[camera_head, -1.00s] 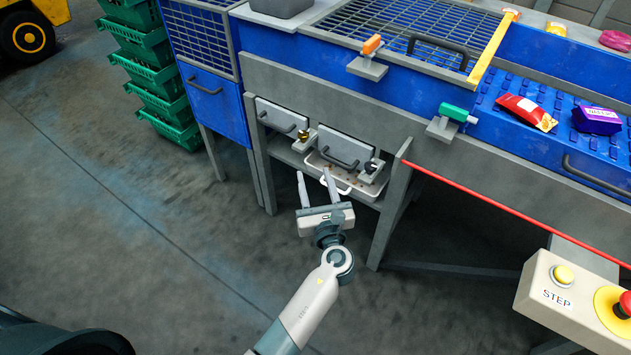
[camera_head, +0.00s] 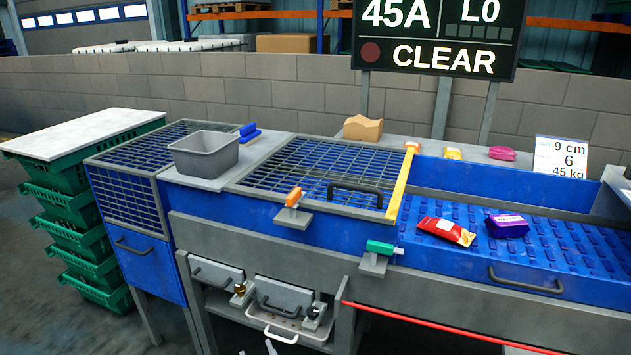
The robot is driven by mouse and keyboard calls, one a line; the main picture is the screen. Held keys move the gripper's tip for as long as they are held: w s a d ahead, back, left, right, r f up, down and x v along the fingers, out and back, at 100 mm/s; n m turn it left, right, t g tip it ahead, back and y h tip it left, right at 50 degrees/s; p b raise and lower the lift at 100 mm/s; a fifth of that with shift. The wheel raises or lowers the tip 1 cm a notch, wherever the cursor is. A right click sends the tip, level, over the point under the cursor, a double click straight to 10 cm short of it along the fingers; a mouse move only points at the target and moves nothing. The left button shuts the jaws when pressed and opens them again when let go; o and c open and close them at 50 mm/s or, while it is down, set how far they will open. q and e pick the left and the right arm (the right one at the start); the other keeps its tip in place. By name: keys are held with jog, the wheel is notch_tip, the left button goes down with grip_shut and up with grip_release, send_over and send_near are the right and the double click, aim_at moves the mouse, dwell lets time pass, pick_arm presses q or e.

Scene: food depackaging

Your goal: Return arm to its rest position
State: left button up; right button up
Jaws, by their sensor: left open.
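My left gripper (camera_head: 258,349) shows only as pale fingertips at the bottom edge of the head view. The fingertips are apart, with nothing seen between them. They are in front of and below the white-handled tray (camera_head: 288,325) under the blue machine. The rest of the left arm is below the picture. My right gripper is not in view.
The blue machine (camera_head: 340,232) fills the middle, with a red packet (camera_head: 446,231) and a purple packet (camera_head: 507,225) on its belt. A grey bin (camera_head: 204,153) sits on its left end. Green crates (camera_head: 70,205) stand at left, with open floor in front.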

pick_arm(q)
jog(key=s+a+f+n+g+h+p, duration=0.1)
jog(key=s+f+n+g+h+p, duration=0.15)
jog(key=s+f+n, duration=0.55)
jog(key=s+f+n+g+h+p, duration=0.25)
jog(key=s+f, duration=0.25)
jog(key=f, duration=0.7)
jog(key=s+a+f+n+g+h+p, duration=0.1)
jog(key=s+f+n, duration=0.3)
jog(key=s+n, duration=0.4)
jog(key=s+a+f+n+g+h+p, duration=0.1)
jog(key=s+a+f+n+g+p, duration=0.1)
jog(key=s+f+n, duration=0.3)
jog(key=s+n+g, duration=0.1)
jog(key=s+n, duration=0.2)
jog(key=s, duration=0.4)
jog(key=shift+s+a+f+g+h, duration=0.25)
jog(key=shift+s+g+h, duration=0.05)
jog(key=shift+s, duration=0.05)
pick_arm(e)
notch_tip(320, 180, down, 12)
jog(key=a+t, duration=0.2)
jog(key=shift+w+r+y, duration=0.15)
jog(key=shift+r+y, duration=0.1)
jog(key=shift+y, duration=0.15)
